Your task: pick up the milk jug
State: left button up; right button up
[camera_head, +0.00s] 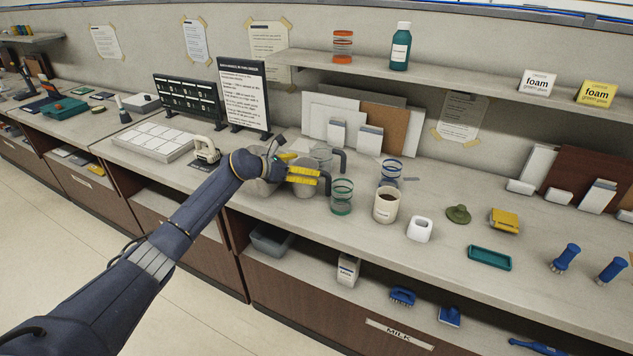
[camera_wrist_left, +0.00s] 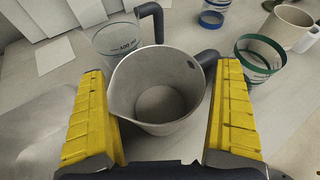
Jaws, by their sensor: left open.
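A grey metal milk jug (camera_wrist_left: 158,95) stands upright between the two yellow fingers of my left gripper (camera_wrist_left: 162,75) in the left wrist view. I look down into its open mouth; its dark handle points up and right. The fingers are open, one on each side of the jug; I cannot tell whether either touches it. In the head view my left gripper (camera_head: 308,174) is at the counter and partly covers the jug (camera_head: 303,190). My right gripper is not in view.
A translucent jug (camera_wrist_left: 120,38) with a dark handle stands just beyond the milk jug. A green-banded cup (camera_head: 341,197), a cream mug (camera_head: 386,205) and a blue-banded cup (camera_head: 391,172) stand to the right. Boards (camera_head: 390,115) lean against the wall behind.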

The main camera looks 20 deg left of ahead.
pick_arm(q)
jog(key=c, duration=1.5)
jog(key=shift+r, duration=0.1)
jog(key=shift+c, duration=0.2)
